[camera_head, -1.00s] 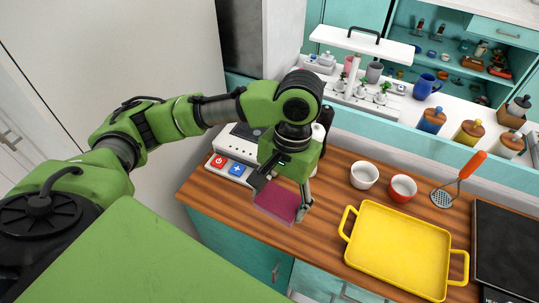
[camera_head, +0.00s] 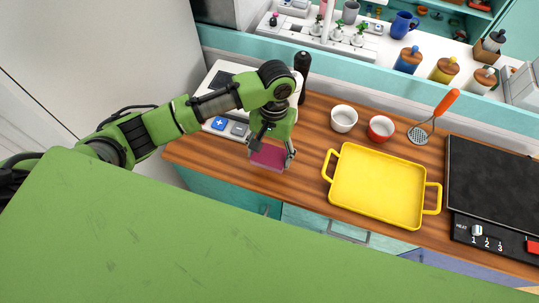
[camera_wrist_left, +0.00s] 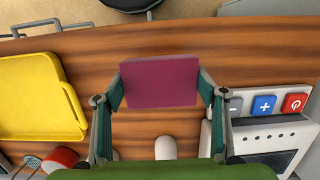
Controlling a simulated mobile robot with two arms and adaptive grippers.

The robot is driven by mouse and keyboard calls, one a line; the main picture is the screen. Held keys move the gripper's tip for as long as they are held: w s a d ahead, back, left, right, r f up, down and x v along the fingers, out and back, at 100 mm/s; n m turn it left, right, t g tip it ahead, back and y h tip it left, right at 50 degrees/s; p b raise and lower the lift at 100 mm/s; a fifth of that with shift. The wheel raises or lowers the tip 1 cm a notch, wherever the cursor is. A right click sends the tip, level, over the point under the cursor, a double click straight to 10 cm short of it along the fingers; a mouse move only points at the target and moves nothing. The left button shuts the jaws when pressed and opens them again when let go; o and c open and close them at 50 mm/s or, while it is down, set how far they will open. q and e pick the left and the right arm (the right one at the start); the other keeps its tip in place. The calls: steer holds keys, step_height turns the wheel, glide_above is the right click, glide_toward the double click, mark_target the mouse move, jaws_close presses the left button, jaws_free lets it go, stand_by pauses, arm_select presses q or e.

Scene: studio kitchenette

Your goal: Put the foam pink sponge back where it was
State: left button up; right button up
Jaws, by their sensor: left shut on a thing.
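The pink sponge (camera_head: 268,156) is a flat block near the front edge of the wooden counter in the head view. My left gripper (camera_head: 271,158) is shut on it, with a finger at each side. In the left wrist view the sponge (camera_wrist_left: 159,81) shows between the two fingertips of the left gripper (camera_wrist_left: 160,88), over bare wood. I cannot tell whether its underside touches the counter. My right gripper is not in view.
A yellow tray (camera_head: 335,196) lies right of the sponge.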

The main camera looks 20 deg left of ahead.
mark_target(270, 158)
arm_select(q)
steer(key=shift+w+a+f, duration=0.25)
steer(key=shift+w+f, duration=0.55)
steer(key=shift+f, duration=0.2)
step_height(270, 158, down, 3)
steer(key=shift+w+f, duration=0.1)
steer(key=shift+f, duration=0.25)
steer(key=o, duration=1)
steer(key=shift+r, duration=0.1)
steer(key=r, duration=0.4)
steer(key=w+r, duration=0.1)
steer(key=r, duration=0.3)
steer(key=r+b, duration=0.1)
steer(key=r, duration=0.3)
steer(key=shift+w, duration=0.4)
